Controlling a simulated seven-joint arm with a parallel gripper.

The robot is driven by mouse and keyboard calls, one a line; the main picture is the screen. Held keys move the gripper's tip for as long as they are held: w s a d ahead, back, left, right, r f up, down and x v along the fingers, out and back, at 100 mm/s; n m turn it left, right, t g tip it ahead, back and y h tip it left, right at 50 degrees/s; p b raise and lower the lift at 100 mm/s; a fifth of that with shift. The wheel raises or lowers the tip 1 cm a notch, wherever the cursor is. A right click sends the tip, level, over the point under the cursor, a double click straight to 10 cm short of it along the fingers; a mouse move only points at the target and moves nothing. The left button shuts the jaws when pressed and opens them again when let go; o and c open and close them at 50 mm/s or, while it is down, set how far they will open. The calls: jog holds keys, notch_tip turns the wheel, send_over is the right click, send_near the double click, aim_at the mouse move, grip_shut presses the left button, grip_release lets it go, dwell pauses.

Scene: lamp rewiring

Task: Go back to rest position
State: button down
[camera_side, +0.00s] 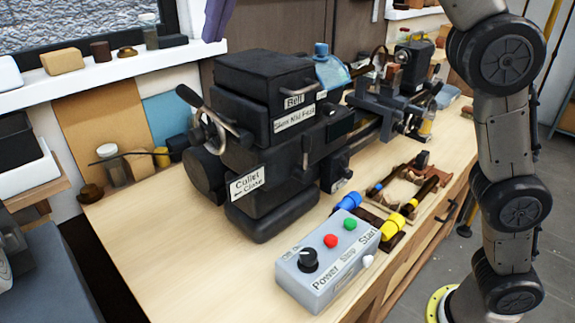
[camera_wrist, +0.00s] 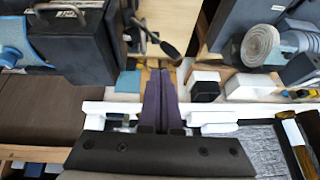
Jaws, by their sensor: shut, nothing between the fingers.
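My gripper (camera_wrist: 163,80) shows in the wrist view with its two long purple fingers together and nothing between them. The fingers point up the picture from a dark mount. In the side view, the purple fingers (camera_side: 218,18) enter from the top edge, near the end of the white shelf, apart from the bench below. The rest of the hand is out of frame there. My arm stands at the right of the side view.
A black lathe (camera_side: 270,130) stands on the wooden bench (camera_side: 140,235). A grey control box (camera_side: 328,262) with red and green buttons sits near the front edge. Small objects line the white shelf (camera_side: 110,68). The bench's left front is clear.

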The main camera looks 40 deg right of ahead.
jog(key=s+d+r+m+h, duration=0.1)
jog(key=s+d+r, duration=0.1)
jog(key=s+d, duration=0.35)
jog(key=s+d+r+m, duration=0.1)
jog(key=s+d, duration=0.1)
jog(key=d, duration=0.6)
jog(key=s+d+f, duration=0.7)
jog(key=s, duration=0.1)
jog(key=s+f+n, duration=0.1)
jog(key=s+f, duration=0.3)
jog(key=f, duration=0.7)
jog(key=s+f+n, duration=0.1)
jog(key=s+f, duration=0.3)
jog(key=f, duration=0.8)
jog(key=shift+s+d+f, duration=0.25)
jog(key=shift+s+d, duration=0.15)
jog(key=shift+d, duration=0.05)
